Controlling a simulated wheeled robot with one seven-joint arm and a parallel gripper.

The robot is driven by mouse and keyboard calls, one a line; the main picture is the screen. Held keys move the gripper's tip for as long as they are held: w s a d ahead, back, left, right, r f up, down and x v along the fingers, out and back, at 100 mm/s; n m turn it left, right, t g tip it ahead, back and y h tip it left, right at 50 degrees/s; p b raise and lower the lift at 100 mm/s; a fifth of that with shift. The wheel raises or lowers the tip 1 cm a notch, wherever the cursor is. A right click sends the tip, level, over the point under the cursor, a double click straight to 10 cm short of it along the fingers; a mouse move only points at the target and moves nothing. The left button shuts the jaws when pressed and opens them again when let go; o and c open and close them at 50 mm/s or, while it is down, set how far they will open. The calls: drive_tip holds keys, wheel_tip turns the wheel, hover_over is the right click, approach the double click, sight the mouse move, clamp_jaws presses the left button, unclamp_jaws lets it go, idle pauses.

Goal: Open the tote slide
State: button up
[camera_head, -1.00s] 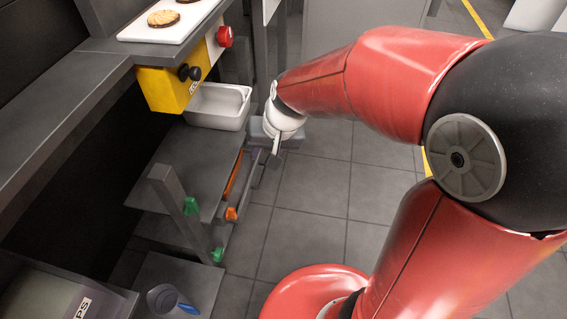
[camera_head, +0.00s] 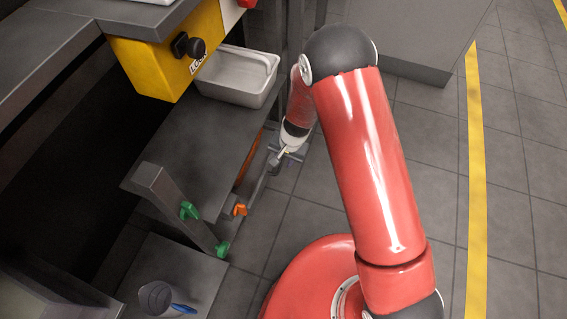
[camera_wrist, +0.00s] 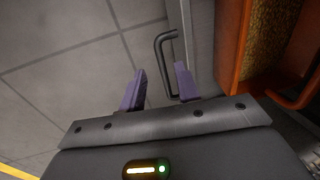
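In the wrist view, my gripper (camera_wrist: 161,84) is open, with its two purple fingers apart. A dark bar handle (camera_wrist: 163,58) stands out from a grey upright face, and its near end reaches toward the gap between the fingertips. I cannot tell whether a finger touches it. An orange tote (camera_wrist: 231,50) with brown contents lies to the right of that face. In the head view, my gripper (camera_head: 279,160) is low beside the grey shelf unit, and the tote's orange edge (camera_head: 248,160) shows under the shelf. The slide itself is mostly hidden there.
A metal pan (camera_head: 238,92) sits on the grey shelf (camera_head: 195,140), below a yellow box (camera_head: 165,65) with a black knob. Green clamps (camera_head: 188,210) and an orange clamp (camera_head: 239,209) are on the frame. A jug (camera_head: 157,297) stands lower left. Open floor lies to the right.

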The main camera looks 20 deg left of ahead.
sight(280, 168)
drive_tip(key=shift+a+f+b, duration=0.2)
drive_tip(key=shift+a+f, duration=0.05)
drive_tip(key=shift+f, duration=0.85)
drive_tip(key=shift+a+f+b, duration=0.15)
drive_tip(key=shift+a+f, duration=0.05)
drive_tip(key=shift+f, duration=0.9)
drive_tip(key=shift+c, duration=0.4)
clamp_jaws()
